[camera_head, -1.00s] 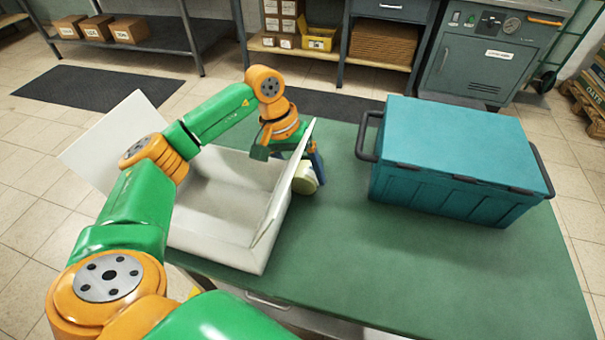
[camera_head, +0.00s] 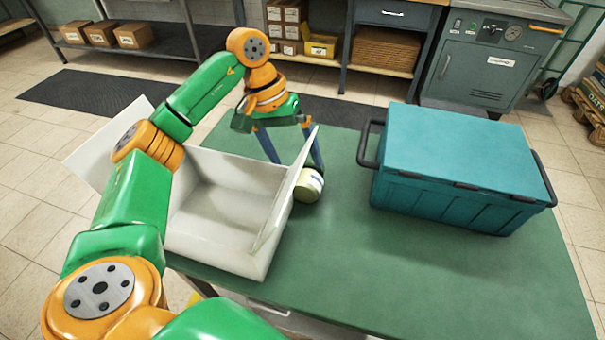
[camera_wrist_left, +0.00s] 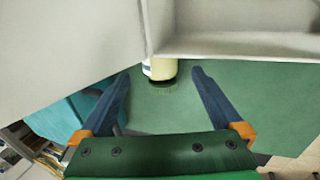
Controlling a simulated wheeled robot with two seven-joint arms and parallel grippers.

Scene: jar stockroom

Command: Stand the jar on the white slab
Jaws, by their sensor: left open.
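A small cream jar (camera_head: 309,188) with a white band is on the green table, close against the outer side of the white box's right flap, which hides part of it. I cannot tell surely whether it lies or stands. It also shows in the left wrist view (camera_wrist_left: 163,68), beyond the fingertips, partly covered by a pale flap. My left gripper (camera_head: 300,160) is open and empty, just behind the jar, its blue fingers spread and pointing down. The fingers show apart in the left wrist view (camera_wrist_left: 160,80). I cannot make out a white slab. My right gripper is not in view.
An open white box (camera_head: 215,235) with raised flaps stands at the table's left. A closed teal crate (camera_head: 460,150) with dark handles stands at the right. The green table (camera_head: 420,270) is clear in front of the crate. Shelves and a cabinet stand behind.

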